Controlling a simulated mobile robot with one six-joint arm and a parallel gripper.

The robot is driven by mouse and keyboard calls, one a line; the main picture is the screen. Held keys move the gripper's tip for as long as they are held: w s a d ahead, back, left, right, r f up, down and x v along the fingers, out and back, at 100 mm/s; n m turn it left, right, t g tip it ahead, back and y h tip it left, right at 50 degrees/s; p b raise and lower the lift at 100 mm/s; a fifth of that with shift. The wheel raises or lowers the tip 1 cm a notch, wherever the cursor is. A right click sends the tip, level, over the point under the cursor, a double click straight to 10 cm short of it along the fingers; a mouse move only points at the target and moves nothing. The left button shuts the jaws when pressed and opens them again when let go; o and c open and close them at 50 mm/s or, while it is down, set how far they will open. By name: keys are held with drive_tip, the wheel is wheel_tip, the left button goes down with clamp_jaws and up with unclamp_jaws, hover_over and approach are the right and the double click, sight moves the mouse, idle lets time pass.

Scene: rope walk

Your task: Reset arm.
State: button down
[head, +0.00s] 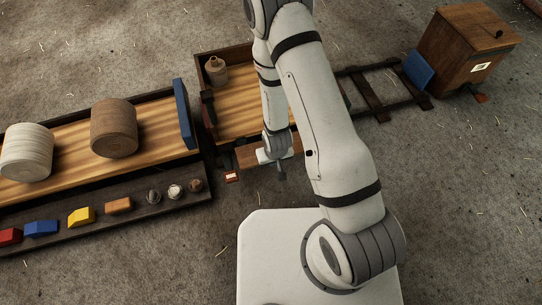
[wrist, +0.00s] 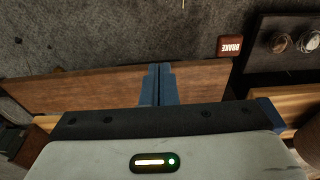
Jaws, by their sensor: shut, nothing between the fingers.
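My arm reaches up from my white base and bends over, with its end hanging down near the middle of the head view. My gripper (head: 281,172) points down beside the front side of a wooden cart (head: 225,58). In the wrist view its two blue fingers (wrist: 158,84) are pressed together with nothing between them. They appear in front of a brown wooden board (wrist: 85,88). I cannot tell whether the fingertips touch the board. My forearm hides part of the cart.
A small brown jug (head: 216,70) stands in the cart. A block marked BRAKE (wrist: 230,46) is near the gripper. At left, a long bed holds a pale spool (head: 26,152) and a brown spool (head: 114,128). A wooden box (head: 466,47) stands right, beyond rails (head: 372,97).

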drive_tip(key=s+d+r+p, duration=0.1)
drive_tip(key=s+d+r, duration=0.1)
drive_tip(key=s, duration=0.5)
drive_tip(key=w+d+r+m+p, duration=0.1)
drive_tip(key=w+r+p, duration=0.3)
drive_tip(key=r, duration=0.8)
drive_tip(key=w+d+r+p, duration=0.1)
drive_tip(key=r+p, duration=0.5)
drive_tip(key=r, duration=0.6)
drive_tip(key=w+d+r+m+p, duration=0.1)
drive_tip(key=w+d+r+p, duration=0.3)
drive_tip(key=r, duration=0.8)
drive_tip(key=s+d+r+p, duration=0.1)
drive_tip(key=s+r+p, duration=0.2)
drive_tip(key=r, duration=0.8)
drive_tip(key=s+d+r+p, duration=0.2)
drive_tip(key=s+r+p, duration=0.2)
drive_tip(key=r+p, duration=0.3)
drive_tip(key=s+d+r+m+p, duration=0.1)
drive_tip(key=s+r+p, duration=0.3)
drive_tip(key=r, duration=1.2)
drive_tip(key=shift+s+d+t+p, duration=0.15)
drive_tip(key=shift+d+t+p, duration=0.25)
drive_tip(key=shift+d+p, duration=0.1)
